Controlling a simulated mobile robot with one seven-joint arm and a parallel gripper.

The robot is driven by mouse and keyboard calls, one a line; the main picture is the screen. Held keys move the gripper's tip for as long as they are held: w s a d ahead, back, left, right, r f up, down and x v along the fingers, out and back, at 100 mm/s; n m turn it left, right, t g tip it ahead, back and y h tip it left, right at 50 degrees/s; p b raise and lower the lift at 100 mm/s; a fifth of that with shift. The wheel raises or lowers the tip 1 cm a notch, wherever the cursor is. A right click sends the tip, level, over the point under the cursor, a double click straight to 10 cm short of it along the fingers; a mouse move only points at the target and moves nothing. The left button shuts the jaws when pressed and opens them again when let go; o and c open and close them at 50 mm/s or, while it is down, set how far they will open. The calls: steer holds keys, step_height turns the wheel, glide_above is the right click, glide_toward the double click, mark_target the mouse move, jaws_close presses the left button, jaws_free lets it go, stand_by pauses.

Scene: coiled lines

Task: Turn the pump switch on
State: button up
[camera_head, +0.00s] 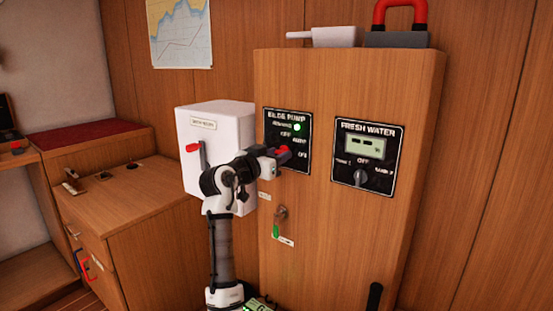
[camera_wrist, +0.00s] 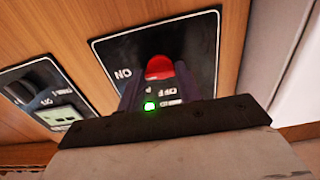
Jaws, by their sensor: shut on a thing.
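The black bilge pump panel (camera_head: 288,120) is on the wooden cabinet's front. Its lettering is only partly readable. Its red switch (camera_wrist: 160,66) sits between my gripper's fingers in the wrist view, near the words ON and OFF. A green lamp (camera_wrist: 150,106) on the panel glows; it also shows in the head view (camera_head: 297,127). My gripper (camera_head: 276,158) is at the panel's lower part and is shut on the red switch. The fingers and wrist hide part of the panel, so the switch's exact setting is not clear.
A fresh water panel (camera_head: 367,157) with a display and dark knob is to the right. A white box (camera_head: 216,140) with a red-handled lever is left. A key-like fitting (camera_head: 281,213) with a green tag is below. A red-handled padlock-shaped object (camera_head: 399,25) stands on top.

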stand_by(0.4)
steer(key=o, duration=1)
steer(key=b+v, duration=0.1)
steer(key=v, duration=1.3)
steer(key=shift+b, duration=0.4)
